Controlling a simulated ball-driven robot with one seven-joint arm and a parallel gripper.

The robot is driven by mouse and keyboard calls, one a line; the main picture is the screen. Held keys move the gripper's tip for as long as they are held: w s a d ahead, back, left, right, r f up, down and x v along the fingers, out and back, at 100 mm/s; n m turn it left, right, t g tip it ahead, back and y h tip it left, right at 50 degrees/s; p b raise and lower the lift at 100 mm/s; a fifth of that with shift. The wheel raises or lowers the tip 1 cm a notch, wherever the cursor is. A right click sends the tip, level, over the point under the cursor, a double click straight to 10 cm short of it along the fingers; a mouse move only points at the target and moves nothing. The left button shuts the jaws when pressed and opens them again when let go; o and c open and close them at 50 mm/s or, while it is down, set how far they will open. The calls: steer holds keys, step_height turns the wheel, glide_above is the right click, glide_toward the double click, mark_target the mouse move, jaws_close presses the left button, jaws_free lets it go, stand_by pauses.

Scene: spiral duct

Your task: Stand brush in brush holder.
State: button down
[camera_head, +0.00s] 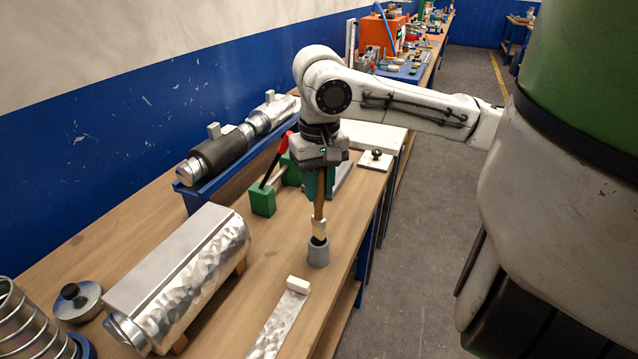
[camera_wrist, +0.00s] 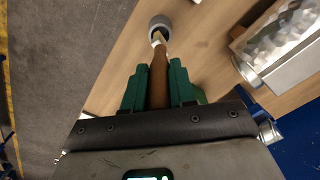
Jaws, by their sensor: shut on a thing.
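The brush (camera_head: 319,206) has a brown wooden handle, a pale collar and dark bristles at its lower end. My gripper (camera_head: 318,188) is shut on the handle and holds the brush nearly upright, bristles down. The brush holder (camera_head: 318,252) is a small grey cup on the wooden bench near its right edge. The bristle end is at the holder's mouth; I cannot tell how far inside it is. In the wrist view the brush (camera_wrist: 159,75) runs between the green fingers of my gripper (camera_wrist: 160,85) toward the grey holder (camera_wrist: 160,24).
A metal strip (camera_head: 275,330) with a white end block lies on the bench (camera_head: 90,245) in front of the holder. A large shiny duct (camera_head: 190,270) stands to the left. A green block with a red-handled lever (camera_head: 263,199) stands behind. The bench's right edge is close.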

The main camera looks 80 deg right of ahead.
mark_target(319, 218)
steer(key=shift+f+b, duration=2.3)
steer(key=shift+f, duration=1.15)
steer(key=c, duration=0.8)
jaws_free()
steer(key=shift+c, duration=0.2)
steer(key=shift+r, duration=0.1)
step_height(319, 218, up, 11)
steer(key=shift+f+p, duration=0.15)
steer(key=shift+p, duration=0.55)
